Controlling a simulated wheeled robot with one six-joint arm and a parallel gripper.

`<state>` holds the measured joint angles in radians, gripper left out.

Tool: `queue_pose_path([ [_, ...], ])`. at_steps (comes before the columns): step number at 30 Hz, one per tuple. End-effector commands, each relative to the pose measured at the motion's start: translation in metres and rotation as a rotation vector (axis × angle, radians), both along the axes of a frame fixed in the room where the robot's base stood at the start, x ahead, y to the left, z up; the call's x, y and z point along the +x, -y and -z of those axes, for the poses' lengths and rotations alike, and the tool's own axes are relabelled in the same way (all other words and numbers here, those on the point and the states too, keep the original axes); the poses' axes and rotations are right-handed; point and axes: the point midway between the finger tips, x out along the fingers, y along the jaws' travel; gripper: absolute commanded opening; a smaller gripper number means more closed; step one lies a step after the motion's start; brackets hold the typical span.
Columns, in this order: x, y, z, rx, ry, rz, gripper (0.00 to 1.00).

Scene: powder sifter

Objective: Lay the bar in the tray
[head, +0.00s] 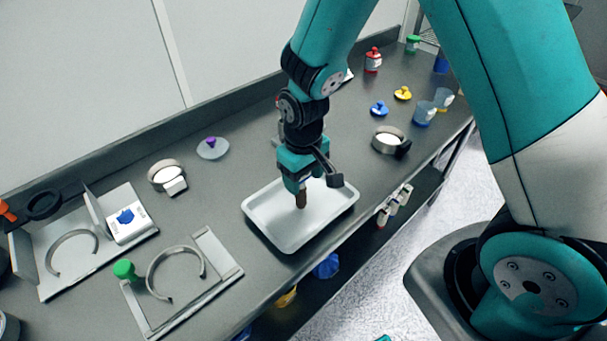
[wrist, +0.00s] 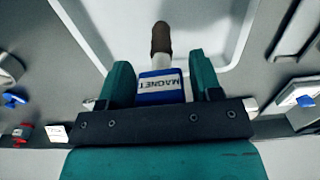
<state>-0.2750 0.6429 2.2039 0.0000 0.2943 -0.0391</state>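The white tray (head: 262,228) lies on the grey bench near its front edge. My gripper (head: 296,184) is above the tray, pointing down. In the wrist view its two teal fingers (wrist: 162,78) are shut on the sides of the bar (wrist: 160,87), which has a blue end marked MAGNET, a pale middle and a brown tip. In the head view the bar's brown tip (head: 301,199) hangs down over the tray floor. I cannot tell whether the tip touches the tray. The bar's upper part is hidden by the gripper in the head view.
Left of the tray stand a frame with a metal ring (head: 175,272), a green knob (head: 124,269) and a purple-knobbed lid (head: 212,148). To the right are a metal ring dish (head: 388,140) and a blue-knobbed stopper (head: 379,108). Bench behind the tray is mostly clear.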

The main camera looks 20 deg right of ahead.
Motion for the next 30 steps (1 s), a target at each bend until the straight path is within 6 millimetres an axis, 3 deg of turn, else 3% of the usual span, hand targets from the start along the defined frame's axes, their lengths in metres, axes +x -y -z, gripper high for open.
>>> queue_pose_path([
  [13,0.001,0.000,-0.011,0.001,0.004,0.000,0.68],
  [24,0.001,0.000,-0.087,0.002,0.008,0.000,0.68],
  [30,0.000,0.000,-0.115,0.001,0.002,0.000,0.68],
])
